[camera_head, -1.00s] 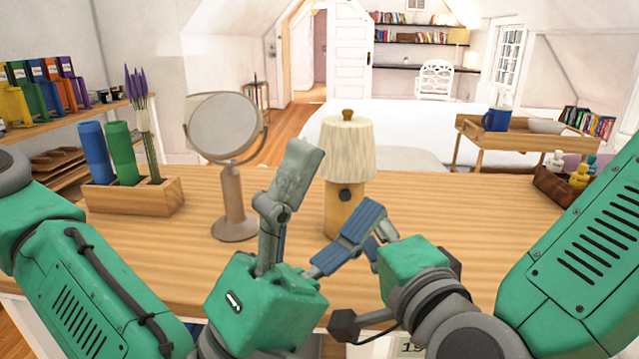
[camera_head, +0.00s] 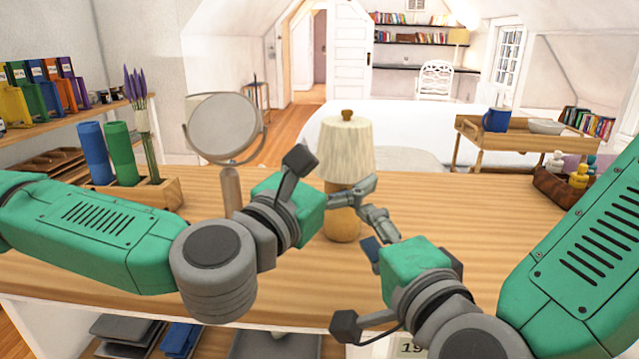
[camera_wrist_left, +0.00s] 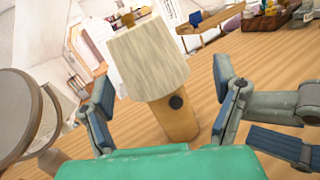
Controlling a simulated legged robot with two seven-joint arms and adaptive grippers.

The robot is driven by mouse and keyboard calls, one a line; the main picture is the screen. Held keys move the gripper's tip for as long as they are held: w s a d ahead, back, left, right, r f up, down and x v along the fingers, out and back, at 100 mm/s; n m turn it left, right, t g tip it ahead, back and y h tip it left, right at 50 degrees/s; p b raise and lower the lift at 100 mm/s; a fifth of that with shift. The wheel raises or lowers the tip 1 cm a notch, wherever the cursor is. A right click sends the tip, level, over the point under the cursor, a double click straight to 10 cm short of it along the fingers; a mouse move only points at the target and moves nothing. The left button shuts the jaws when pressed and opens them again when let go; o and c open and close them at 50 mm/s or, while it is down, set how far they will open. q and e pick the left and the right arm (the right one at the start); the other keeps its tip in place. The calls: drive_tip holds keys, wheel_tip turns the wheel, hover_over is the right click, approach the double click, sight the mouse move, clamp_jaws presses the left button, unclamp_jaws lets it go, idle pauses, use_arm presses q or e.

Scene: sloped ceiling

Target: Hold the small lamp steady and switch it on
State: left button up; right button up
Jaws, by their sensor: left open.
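The small lamp (camera_head: 346,150) stands upright on the wooden table (camera_head: 460,220), with a pale pleated shade and a tan base. In the left wrist view, its base (camera_wrist_left: 178,122) carries a dark round knob (camera_wrist_left: 176,102). My left gripper (camera_head: 352,200) is in front of the lamp and covers part of its base. In the left wrist view, its blue-padded fingers (camera_wrist_left: 162,98) are spread, with the lamp seen between them and gaps on both sides. My right gripper (camera_head: 370,235) is just right of and below it, near the base; its overlapping fingers do not show its opening clearly.
A round mirror (camera_head: 224,127) stands left of the lamp, close to my left arm, which hides its foot. A wooden holder (camera_head: 160,194) with blue and green cylinders is farther left. A crate of bottles (camera_head: 560,187) stands at the right.

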sight(335, 220)
use_arm(q)
drive_tip(key=w+f+n, duration=0.1)
drive_tip(key=w+a+f+n+g+y, duration=0.1)
drive_tip(key=shift+f, duration=0.35)
drive_tip(key=shift+n, duration=0.4)
drive_tip(key=f, duration=0.8)
drive_tip(key=shift+a, duration=0.3)
drive_tip(key=x, duration=0.6)
drive_tip(key=shift+w+d+f, duration=0.2)
drive_tip(key=shift+d+f, duration=0.1)
drive_tip(key=shift+f, duration=0.05)
drive_tip(key=shift+w+d, duration=0.2)
drive_tip(key=shift+w, duration=0.3)
use_arm(e)
drive_tip(key=shift+d, duration=0.25)
use_arm(q)
drive_tip(key=shift+a, duration=0.1)
use_arm(e)
drive_tip(key=shift+a, duration=0.1)
